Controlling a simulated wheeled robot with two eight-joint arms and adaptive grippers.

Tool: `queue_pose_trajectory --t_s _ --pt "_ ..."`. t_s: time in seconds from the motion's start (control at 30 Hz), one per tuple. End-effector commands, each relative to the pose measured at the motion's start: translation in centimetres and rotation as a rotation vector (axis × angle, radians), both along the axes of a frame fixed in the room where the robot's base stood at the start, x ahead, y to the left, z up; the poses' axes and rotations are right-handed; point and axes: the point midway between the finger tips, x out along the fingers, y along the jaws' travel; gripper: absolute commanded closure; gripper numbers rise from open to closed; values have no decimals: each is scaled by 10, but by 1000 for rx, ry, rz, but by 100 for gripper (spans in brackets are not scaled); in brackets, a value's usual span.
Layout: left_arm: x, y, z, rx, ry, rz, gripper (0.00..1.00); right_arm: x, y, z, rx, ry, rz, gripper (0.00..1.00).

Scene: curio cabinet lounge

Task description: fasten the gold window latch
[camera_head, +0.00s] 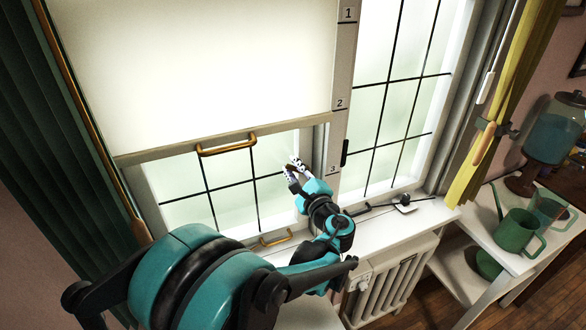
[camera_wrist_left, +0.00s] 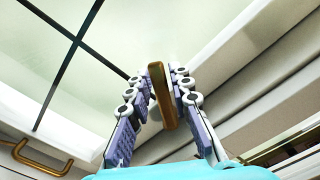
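The gold window latch (camera_wrist_left: 162,96) is a short flat gold bar between the fingertips of my left gripper in the left wrist view. One finger is on each side of it, very close. I cannot tell whether both touch it or how firmly. In the head view my left gripper (camera_head: 294,168) is at the right side of the lower left window pane, in front of the frame. The latch is not clearly visible there, mostly covered by the gripper. My right gripper is not in view.
A gold handle (camera_head: 226,146) is on the blind's bottom rail. Another gold handle (camera_head: 275,239) is low on the window and shows in the left wrist view (camera_wrist_left: 40,157). A radiator (camera_head: 389,287) is below the sill. Right, a white shelf holds a green pitcher (camera_head: 515,231). Curtains hang both sides.

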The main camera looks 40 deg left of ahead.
Motion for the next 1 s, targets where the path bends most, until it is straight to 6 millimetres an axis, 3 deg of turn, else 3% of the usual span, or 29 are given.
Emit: queue_pose_trajectory --t_s 0.43,0.8,1.0 --pt "-4 -9 0 0 0 -1 66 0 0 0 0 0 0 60" --pt "-39 -78 0 1 0 -6 66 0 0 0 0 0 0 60" --pt "-52 -101 0 0 0 -3 66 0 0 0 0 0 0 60"
